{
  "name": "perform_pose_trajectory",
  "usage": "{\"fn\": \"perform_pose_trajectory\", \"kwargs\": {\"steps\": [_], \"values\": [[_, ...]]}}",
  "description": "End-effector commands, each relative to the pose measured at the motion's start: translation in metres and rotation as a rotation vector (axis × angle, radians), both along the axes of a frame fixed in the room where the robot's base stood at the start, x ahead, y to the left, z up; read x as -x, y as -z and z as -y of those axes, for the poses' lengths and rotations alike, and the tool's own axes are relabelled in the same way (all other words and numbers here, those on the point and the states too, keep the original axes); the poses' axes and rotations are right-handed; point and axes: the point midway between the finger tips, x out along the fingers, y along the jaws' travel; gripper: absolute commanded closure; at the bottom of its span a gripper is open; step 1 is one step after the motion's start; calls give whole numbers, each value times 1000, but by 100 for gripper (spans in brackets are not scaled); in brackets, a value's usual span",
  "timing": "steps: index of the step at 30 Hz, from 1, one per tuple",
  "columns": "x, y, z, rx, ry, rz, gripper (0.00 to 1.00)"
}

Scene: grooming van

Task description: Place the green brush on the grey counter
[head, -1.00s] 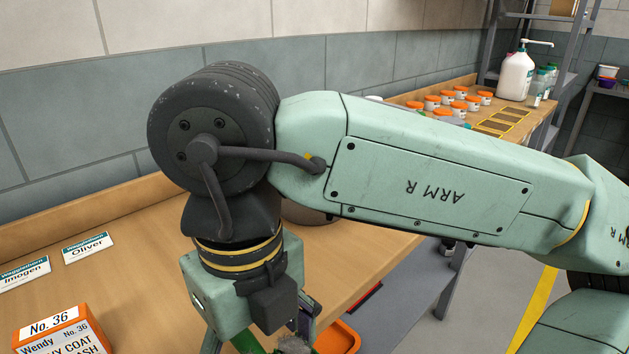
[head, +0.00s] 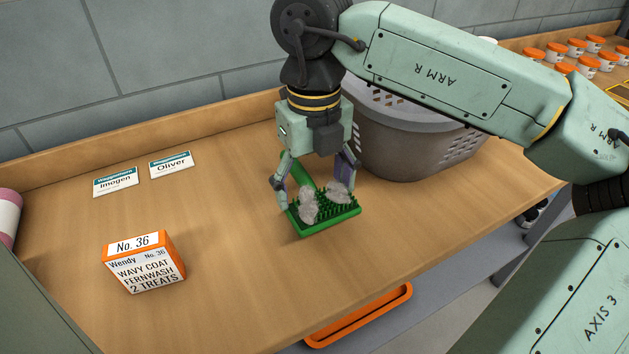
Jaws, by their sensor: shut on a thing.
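The green brush (head: 331,224) has a rectangular head with its bristles facing up and pale grey fur clumps caught in them. My gripper (head: 314,187) is shut on it, with one finger on each side. The brush is over the front part of a tan wooden counter (head: 225,230). I cannot tell whether it touches the wood. A grey surface (head: 445,275) shows lower down, past the wooden counter's front edge; I cannot tell if it is the grey counter.
A grey-brown basket (head: 415,150) stands just right of the gripper. An orange-and-white box (head: 145,265) and two name cards, Imogen (head: 116,181) and Oliver (head: 171,164), are at left. An orange tray (head: 360,315) lies below the front edge. Several orange-lidded jars (head: 575,48) stand far right.

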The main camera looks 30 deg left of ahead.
Motion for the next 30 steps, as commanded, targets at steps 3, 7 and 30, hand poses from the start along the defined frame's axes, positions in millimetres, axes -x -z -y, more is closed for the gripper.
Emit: {"fn": "perform_pose_trajectory", "kwargs": {"steps": [3, 7, 30], "values": [[-11, 0, -10, -1, -1, -1, 57], [-14, 4, -12, 0, 0, 0, 57], [-14, 40, -12, 1, 1, 1, 17]]}}
